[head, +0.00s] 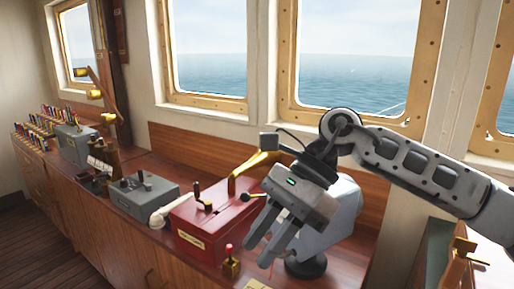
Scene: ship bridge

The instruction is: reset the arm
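My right arm (410,163) comes in from the right edge and bends at a dark joint above the console. My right gripper (259,255) points down and to the left, in front of a grey rounded device. Its two grey fingers stand apart with a gap between them, and I see nothing held in it. In the picture the fingers overlap the right side of a red control box (190,234); I cannot tell whether they touch anything. My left gripper is out of view.
The red box carries a black lever (200,196) and a brass arm (252,172). A small red-topped lever (230,265) stands close to the fingers. A grey control box (143,196) and a white handset (163,214) sit left. Windows line the wall behind the wooden counter (125,238).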

